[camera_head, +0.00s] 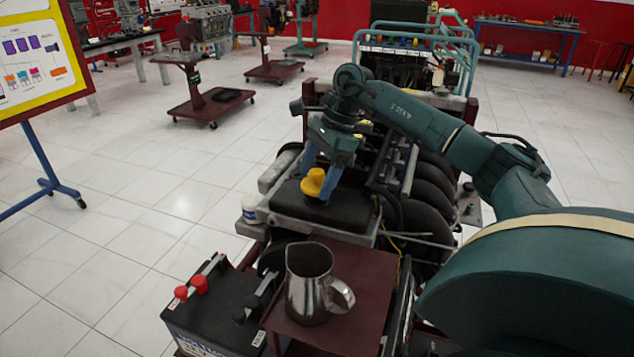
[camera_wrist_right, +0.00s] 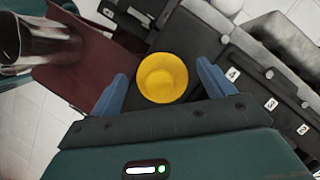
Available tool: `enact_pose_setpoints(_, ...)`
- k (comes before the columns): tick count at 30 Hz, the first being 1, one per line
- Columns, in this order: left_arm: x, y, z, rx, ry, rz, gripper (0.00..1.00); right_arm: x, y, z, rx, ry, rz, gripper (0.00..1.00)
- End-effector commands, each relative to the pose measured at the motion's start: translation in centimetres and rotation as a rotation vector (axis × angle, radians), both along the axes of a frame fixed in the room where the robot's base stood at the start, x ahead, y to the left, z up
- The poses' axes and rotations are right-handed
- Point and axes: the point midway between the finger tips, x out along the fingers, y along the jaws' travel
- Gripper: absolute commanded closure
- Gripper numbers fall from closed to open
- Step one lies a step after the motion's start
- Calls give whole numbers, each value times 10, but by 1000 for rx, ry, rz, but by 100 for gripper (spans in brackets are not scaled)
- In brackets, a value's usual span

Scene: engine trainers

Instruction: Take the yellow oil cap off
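The yellow oil cap (camera_head: 315,182) sits on top of the black engine cover (camera_head: 345,209) in the head view. In the right wrist view the yellow oil cap (camera_wrist_right: 162,77) shows from above as a round yellow disc with a raised rim. My right gripper (camera_head: 321,178) reaches down over it with blue fingers, one on each side. In the right wrist view the right gripper (camera_wrist_right: 162,85) is open, with gaps between the cap and both fingers. My left gripper is not in view.
A metal pitcher (camera_head: 308,285) stands on a dark red platform (camera_head: 350,290) in front of the engine. A battery (camera_head: 215,310) with red terminal caps is left of it. Engine pipes (camera_head: 430,190) lie to the right. Open tiled floor (camera_head: 150,200) is at left.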

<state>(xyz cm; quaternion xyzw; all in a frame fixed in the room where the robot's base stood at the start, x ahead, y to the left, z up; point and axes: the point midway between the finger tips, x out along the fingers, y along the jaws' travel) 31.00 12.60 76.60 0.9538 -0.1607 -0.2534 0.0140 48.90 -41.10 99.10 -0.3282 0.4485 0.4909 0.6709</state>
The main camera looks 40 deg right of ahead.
Motion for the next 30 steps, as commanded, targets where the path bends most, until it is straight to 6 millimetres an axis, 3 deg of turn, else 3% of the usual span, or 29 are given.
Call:
enact_pose_setpoints(15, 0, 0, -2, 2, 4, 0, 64, 0, 0, 0, 1, 0, 0, 62)
enact_pose_setpoints(23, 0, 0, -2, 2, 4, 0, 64, 0, 0, 3, 1, -2, 1, 63)
enact_pose_setpoints(30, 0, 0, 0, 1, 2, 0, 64, 1, 0, 41, 2, -6, 0, 63)
